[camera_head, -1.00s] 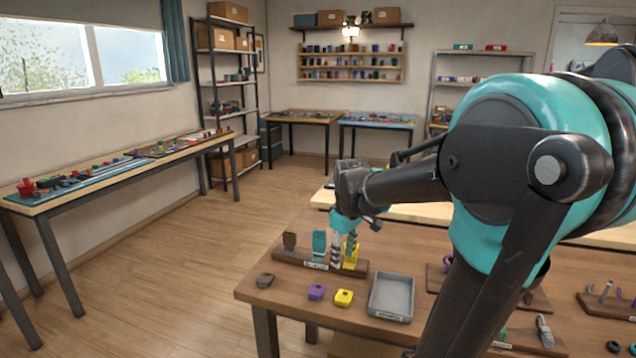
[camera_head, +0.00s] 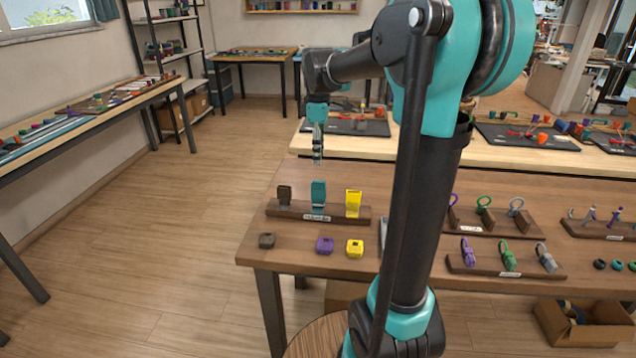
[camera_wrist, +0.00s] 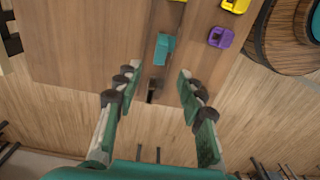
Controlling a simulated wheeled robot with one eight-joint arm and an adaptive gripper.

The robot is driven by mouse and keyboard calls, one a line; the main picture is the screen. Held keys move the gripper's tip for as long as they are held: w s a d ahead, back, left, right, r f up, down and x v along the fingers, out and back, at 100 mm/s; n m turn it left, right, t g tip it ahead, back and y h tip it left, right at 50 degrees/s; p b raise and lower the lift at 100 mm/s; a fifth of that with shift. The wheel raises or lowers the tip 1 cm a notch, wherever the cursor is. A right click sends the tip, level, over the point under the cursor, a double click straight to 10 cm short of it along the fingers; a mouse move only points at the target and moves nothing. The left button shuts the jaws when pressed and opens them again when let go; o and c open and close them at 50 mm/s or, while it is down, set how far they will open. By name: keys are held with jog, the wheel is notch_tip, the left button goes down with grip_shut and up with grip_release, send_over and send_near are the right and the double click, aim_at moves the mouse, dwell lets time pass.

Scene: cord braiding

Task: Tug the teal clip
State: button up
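The teal clip (camera_head: 319,193) stands upright in the middle of a long dark wooden rack (camera_head: 281,212), between a brown clip (camera_head: 284,194) and a yellow clip (camera_head: 353,202). My gripper (camera_head: 317,160) points down above the teal clip, apart from it. In the wrist view my gripper (camera_wrist: 159,74) is open with nothing held. There the teal clip (camera_wrist: 163,49) lies just ahead of the fingertips, roughly between their lines. The yellow clip (camera_wrist: 178,1) is cut off at the top edge.
On the table (camera_head: 300,248) before the rack lie a brown block (camera_head: 267,240), a purple block (camera_head: 324,245) and a yellow block (camera_head: 355,248). Racks with hooks (camera_head: 470,221) and clips (camera_head: 507,268) stand to the right. My arm hides most of the grey tray.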

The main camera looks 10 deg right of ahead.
aim_at(318, 181)
notch_tip(318, 181, down, 12)
jog(key=shift+f, duration=0.2)
jog(key=shift+c, duration=0.3)
grip_shut()
jog(key=shift+o, duration=0.3)
grip_release()
jog(key=shift+r, duration=0.1)
